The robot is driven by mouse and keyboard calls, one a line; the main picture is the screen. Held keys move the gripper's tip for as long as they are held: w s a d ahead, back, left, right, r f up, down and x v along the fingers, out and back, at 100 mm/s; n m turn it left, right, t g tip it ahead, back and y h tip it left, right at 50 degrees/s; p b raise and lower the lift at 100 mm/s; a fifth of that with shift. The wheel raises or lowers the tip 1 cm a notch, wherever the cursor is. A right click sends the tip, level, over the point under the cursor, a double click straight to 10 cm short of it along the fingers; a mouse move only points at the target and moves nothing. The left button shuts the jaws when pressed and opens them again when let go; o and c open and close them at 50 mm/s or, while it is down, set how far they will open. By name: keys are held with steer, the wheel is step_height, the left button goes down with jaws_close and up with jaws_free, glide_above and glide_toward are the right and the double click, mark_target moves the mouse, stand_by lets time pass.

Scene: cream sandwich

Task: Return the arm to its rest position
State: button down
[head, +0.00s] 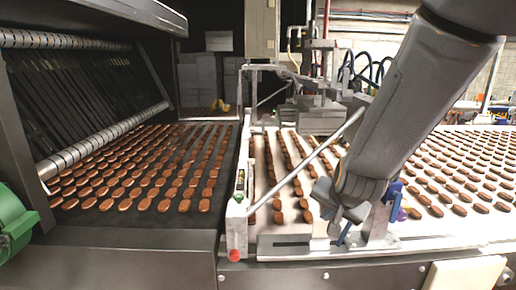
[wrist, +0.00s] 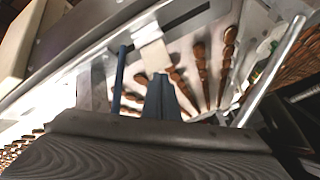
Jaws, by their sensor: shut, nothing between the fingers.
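My dark grey arm (head: 415,100) comes down from the upper right in the head view. My gripper (head: 343,236) is at its lower end, low over the front edge of the pale conveyor. In the wrist view the blue fingers of my gripper (wrist: 160,90) show above the dark wrist housing. It is shut and holds nothing. In the head view the arm covers part of the conveyor and its biscuits. Whether the fingertips touch the metal frame cannot be told.
Rows of brown biscuits lie on the dark left belt (head: 140,170) and the pale right belt (head: 290,215). A metal guide frame with a slanted rod (head: 305,160) stands close left of my gripper. A red knob (head: 234,255) sits at the front edge. Machinery (head: 318,115) stands behind.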

steer(key=s+f+n+g+b, duration=0.1)
steer(key=s+f+n+g, duration=0.2)
steer(key=s, duration=0.5)
steer(key=s+f+n+g+b, duration=0.2)
steer(key=s+f+n+g, duration=0.1)
steer(key=s, duration=0.5)
steer(key=shift+s+d+f+n+g, duration=0.25)
steer(key=shift+d+f+n+g, duration=0.05)
steer(key=shift+f+n, duration=0.35)
steer(key=shift+d, duration=0.15)
stand_by(1.0)
